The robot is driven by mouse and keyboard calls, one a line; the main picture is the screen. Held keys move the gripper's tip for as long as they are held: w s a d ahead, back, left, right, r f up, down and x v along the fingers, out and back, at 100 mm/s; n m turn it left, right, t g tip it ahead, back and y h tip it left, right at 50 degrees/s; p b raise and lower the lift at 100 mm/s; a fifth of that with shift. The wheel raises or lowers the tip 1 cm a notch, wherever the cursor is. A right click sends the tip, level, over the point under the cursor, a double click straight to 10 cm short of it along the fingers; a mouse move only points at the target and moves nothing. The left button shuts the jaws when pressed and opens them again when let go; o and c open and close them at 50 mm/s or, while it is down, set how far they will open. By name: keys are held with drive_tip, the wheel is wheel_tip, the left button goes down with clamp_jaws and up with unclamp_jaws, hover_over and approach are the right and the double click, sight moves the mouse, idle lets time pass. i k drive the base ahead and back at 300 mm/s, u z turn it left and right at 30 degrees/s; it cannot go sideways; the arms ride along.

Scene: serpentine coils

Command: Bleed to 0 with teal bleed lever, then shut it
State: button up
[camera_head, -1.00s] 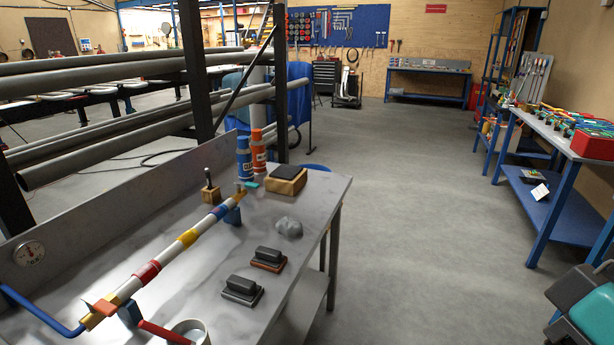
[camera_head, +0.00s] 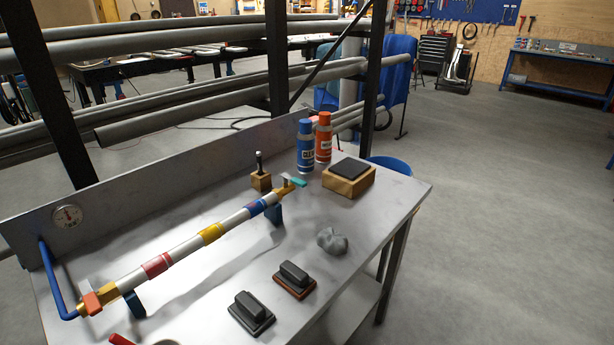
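A white pipe (camera_head: 188,247) with red, yellow and blue bands lies across the metal bench on dark blue supports. At its far right end is a brass fitting with a small teal lever (camera_head: 298,182). At its near left end is a brass fitting with an orange-red handle (camera_head: 93,303), joined to a bent blue pipe (camera_head: 56,283). A round dial gauge (camera_head: 68,217) with a red mark is on the back panel; its reading is too small to tell. My gripper is not in view.
On the bench (camera_head: 385,215) stand a blue bottle (camera_head: 305,146), an orange bottle (camera_head: 323,138), a wooden block with a dark top (camera_head: 349,177), a grey lump (camera_head: 332,241) and two dark brush-like blocks (camera_head: 251,313). Grey pipes on a rack run behind. The floor at right is clear.

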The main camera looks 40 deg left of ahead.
sight(297, 182)
drive_tip(key=u, duration=0.55)
drive_tip(key=i, duration=0.85)
drive_tip(key=u, duration=0.7)
